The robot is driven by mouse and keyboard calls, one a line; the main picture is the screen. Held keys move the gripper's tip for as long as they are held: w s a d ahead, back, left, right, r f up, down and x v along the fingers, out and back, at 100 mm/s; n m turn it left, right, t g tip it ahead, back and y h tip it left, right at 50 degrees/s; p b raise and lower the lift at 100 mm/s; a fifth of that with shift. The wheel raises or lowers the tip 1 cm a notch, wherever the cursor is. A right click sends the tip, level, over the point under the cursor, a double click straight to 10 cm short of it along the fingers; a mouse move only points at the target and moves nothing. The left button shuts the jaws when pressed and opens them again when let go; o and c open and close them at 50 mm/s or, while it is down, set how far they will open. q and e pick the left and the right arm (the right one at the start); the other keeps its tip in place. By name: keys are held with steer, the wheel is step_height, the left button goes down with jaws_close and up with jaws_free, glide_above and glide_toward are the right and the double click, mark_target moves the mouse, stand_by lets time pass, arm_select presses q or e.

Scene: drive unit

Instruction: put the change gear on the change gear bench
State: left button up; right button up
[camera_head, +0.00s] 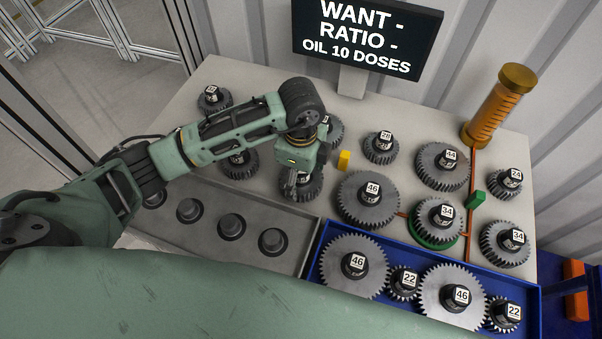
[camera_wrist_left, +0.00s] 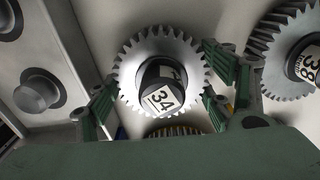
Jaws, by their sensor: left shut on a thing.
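My left gripper (camera_head: 300,181) is shut on a grey toothed change gear (camera_head: 301,191) near the middle of the pale bench (camera_head: 262,85). In the left wrist view this gear (camera_wrist_left: 133,67) has a black hub labelled 34. The green fingers of the left gripper (camera_wrist_left: 158,88) are on either side of it. The arm hides part of the gear in the head view, and I cannot tell whether it touches the bench. My right gripper is not in view.
Several other gears stand on the bench, including a large 46 gear (camera_head: 352,207). A grey tray with round pegs (camera_head: 210,238) lies in front. A blue tray (camera_head: 535,307) holds gears marked 46 and 22. An orange oil cylinder (camera_head: 495,108) and a display (camera_head: 367,35) stand behind.

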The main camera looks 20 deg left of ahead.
arm_select(q)
steer(key=o, duration=1.4)
steer(key=shift+f, duration=0.15)
steer(key=o, duration=0.5)
steer(key=shift+c, duration=0.2)
step_height(320, 180, up, 11)
steer(key=shift+f+b, duration=0.1)
steer(key=shift+b, duration=0.7)
steer(key=shift+r, duration=0.8)
